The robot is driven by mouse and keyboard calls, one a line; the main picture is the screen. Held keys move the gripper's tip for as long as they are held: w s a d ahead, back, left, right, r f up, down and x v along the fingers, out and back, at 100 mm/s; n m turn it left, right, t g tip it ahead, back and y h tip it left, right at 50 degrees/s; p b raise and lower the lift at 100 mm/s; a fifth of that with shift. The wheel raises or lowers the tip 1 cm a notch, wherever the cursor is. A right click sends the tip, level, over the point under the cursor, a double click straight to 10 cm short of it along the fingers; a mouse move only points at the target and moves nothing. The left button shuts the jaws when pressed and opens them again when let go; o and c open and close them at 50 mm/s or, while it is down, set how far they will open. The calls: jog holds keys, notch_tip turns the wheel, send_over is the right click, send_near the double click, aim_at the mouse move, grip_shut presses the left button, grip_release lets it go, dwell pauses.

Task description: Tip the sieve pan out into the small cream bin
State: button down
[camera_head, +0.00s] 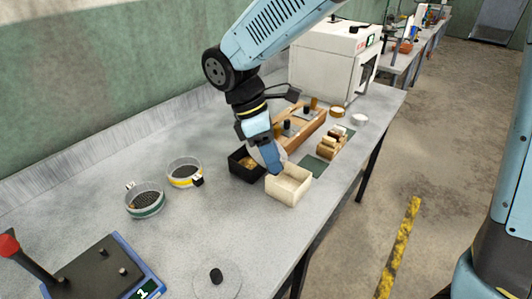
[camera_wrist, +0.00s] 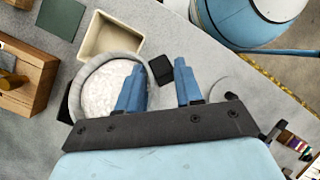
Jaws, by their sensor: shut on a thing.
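The sieve pan (camera_wrist: 100,92) is round and grey-rimmed, with a pale, speckled inside. My gripper (camera_wrist: 159,68) is shut on its black grip block, which shows between the blue fingertips in the wrist view. In the head view the pan (camera_head: 257,154) is partly hidden by my gripper (camera_head: 271,158) and looks tilted. It is held above the table, beside the small cream bin (camera_head: 274,191). In the wrist view the pan's rim overlaps the near edge of the cream bin (camera_wrist: 134,40). The visible part of the bin's inside looks bare.
A black bin (camera_head: 234,164) with brownish contents stands just left of the cream bin. Green-banded (camera_head: 146,211) and yellow-banded (camera_head: 184,183) sieves stand to the left. The front table edge is close by.

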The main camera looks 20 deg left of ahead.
jog(key=w+d+n+g+y, duration=0.1)
jog(key=w+d+g+y, duration=0.2)
jog(key=d+g+y, duration=0.3)
jog(key=d+y, duration=0.1)
jog(key=y, duration=0.3)
jog(key=shift+w+n+y, duration=0.3)
jog(key=shift+w, duration=0.1)
dwell(0.8)
notch_tip(320, 180, up, 8)
jog(key=m+t+h, duration=0.2)
jog(key=t+h, duration=0.7)
jog(key=h, duration=0.8)
jog(key=shift+m+h, duration=0.3)
jog(key=shift+m, duration=0.1)
dwell(0.4)
